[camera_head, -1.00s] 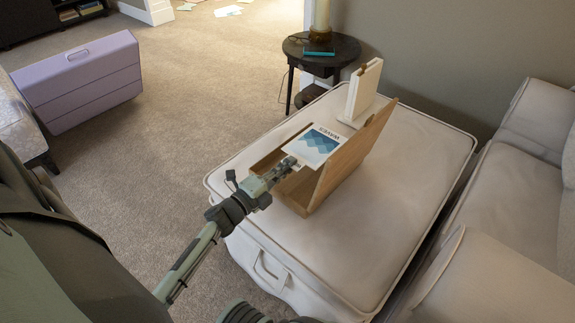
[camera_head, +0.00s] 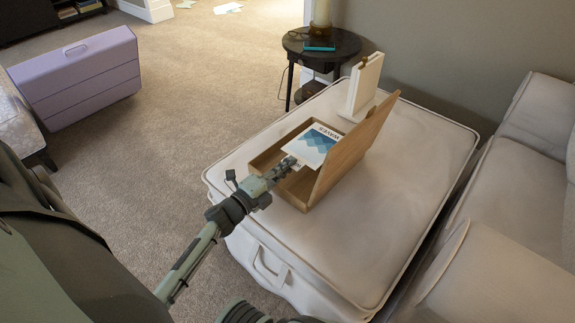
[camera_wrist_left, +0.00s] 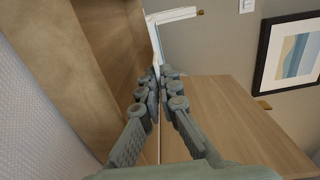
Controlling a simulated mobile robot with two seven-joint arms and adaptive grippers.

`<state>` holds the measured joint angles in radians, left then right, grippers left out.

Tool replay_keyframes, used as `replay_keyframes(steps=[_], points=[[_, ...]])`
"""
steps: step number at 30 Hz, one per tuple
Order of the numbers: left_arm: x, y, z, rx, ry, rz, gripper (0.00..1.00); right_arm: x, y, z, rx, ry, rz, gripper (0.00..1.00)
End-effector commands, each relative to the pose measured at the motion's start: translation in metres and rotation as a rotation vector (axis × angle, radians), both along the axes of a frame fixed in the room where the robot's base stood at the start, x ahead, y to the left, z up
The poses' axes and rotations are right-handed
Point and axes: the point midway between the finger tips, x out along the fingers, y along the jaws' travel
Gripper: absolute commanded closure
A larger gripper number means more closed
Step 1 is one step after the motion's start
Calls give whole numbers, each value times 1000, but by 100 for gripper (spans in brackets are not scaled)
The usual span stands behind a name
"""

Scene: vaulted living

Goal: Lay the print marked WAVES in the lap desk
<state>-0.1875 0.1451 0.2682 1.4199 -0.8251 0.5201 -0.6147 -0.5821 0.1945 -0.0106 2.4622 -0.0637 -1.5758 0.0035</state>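The lap desk (camera_head: 350,158) is a wooden box on the ottoman, its hinged lid raised on the right side. The WAVES print (camera_head: 312,143), white with blue wave shapes, is tilted over the open box, just left of the lid. My left gripper (camera_head: 290,165) is shut on the print's near edge. In the left wrist view the fingers (camera_wrist_left: 161,78) close together on the print (camera_wrist_left: 156,47), seen nearly edge-on, between the box interior and the wooden lid (camera_wrist_left: 235,110). I cannot tell whether the print touches the box floor. My right gripper does not show.
A white upright board on a stand (camera_head: 365,85) stands right behind the lap desk. The cream ottoman (camera_head: 400,190) is clear to the right and front. A dark round side table (camera_head: 345,47), a sofa (camera_head: 500,240) and a lilac case (camera_head: 80,80) stand around it.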

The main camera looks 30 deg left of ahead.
Motion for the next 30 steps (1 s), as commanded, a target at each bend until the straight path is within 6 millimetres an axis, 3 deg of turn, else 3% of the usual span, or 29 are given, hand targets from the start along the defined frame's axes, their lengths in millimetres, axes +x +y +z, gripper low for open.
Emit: replay_keyframes(steps=[6,13,26,30], points=[[0,0,0,0,0,0,100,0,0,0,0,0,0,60],[0,0,0,0,1,0,71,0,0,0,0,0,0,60],[-2,0,-5,0,9,2,71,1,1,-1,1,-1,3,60],[-14,2,-7,1,13,3,71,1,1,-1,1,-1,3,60]])
